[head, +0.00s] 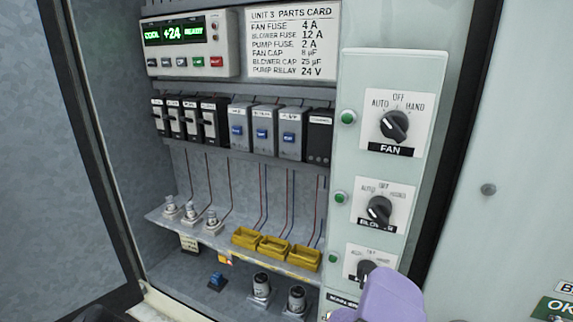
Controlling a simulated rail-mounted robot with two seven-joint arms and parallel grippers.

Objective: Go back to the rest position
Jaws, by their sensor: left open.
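My left gripper (385,297) shows only in part at the bottom edge of the head view, as a lavender piece with a dark part beside it. It is open and overlaps the lower right of the bottom selector knob (366,271). I cannot tell whether it touches that knob. The bottom knob's label is hidden. Above it are the blower knob (379,210) and the fan knob (394,126), both with their white marks toward the upper left. My right gripper is out of view.
The cabinet stands open, with its door (40,150) at the left. Inside are a green-lit display (175,34), a parts card (291,40), breakers (190,120), blue-buttoned relays (263,133), yellow trays (273,246) and capacitors (296,298). Green lamps (348,117) sit beside the knobs.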

